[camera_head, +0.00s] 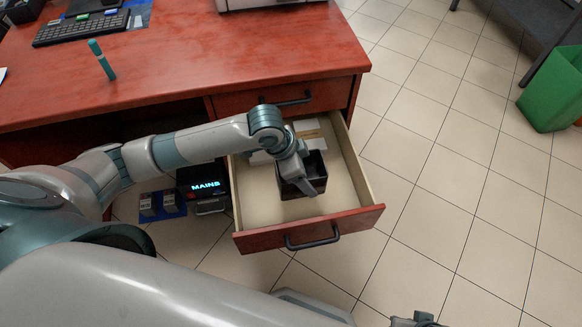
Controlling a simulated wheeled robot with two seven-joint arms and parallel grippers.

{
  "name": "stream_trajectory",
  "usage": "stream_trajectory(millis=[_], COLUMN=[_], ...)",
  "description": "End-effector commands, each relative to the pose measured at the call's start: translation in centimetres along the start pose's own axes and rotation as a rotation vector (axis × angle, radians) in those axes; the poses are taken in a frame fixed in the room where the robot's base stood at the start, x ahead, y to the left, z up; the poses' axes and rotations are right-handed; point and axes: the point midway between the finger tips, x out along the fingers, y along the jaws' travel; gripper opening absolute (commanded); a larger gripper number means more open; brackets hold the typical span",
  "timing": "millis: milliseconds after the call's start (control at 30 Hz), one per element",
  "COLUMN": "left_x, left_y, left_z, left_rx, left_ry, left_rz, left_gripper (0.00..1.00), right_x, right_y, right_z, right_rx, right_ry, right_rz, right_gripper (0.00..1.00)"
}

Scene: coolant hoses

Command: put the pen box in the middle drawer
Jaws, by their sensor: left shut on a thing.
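The pen box (318,162) is a dark, open-topped box inside the pulled-out middle drawer (262,205). It looks upright, towards the drawer's right side. My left gripper (313,187) reaches down into the drawer from the left and is shut on the box's near wall. The gripper hides part of the box, and I cannot tell whether its base touches the drawer floor. A small part of what seems to be my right gripper (415,321) shows at the bottom edge; its jaws cannot be made out.
A closed drawer (262,98) is above the open one, under the red desk top (190,50). Pale items (308,130) lie at the drawer's back. A green bin (555,90) is far right; the tiled floor between is clear.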

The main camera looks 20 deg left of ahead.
Motion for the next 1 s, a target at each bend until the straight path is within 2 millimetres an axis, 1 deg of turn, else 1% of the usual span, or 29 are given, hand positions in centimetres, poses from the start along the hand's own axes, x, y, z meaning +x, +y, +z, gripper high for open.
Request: stream_trajectory(millis=[133,233,400,500,600,1000], left_x=[0.2,0.9,3.3,4.6,5.5,5.9], left_y=[0.0,0.0,0.1,0.0,0.0,0.0], left_z=[0.1,0.4,1.4,2.0,2.3,2.5], left_rx=[-0.001,-0.002,-0.002,-0.002,-0.002,-0.001], left_ry=[0.0,-0.001,-0.003,-0.002,0.0,0.0], left_rz=[0.0,0.0,0.002,0.0,0.0,0.0], left_gripper=[0.42,0.42,0.42,0.42,0.42,0.42], right_x=[0.0,-0.2,-0.8,-0.6,-0.5,-0.5], right_y=[0.0,0.0,-0.2,-0.5,-0.7,-0.9], right_z=[0.0,0.0,-0.1,-0.4,-0.6,-0.7], right_rx=[0.0,0.0,0.0,-0.002,-0.003,-0.005], right_ry=[0.001,0.003,0.015,0.031,0.045,0.051], right_rz=[0.0,0.0,-0.003,-0.011,-0.016,-0.02], right_gripper=[0.2,0.2,0.2,0.2,0.2,0.2])
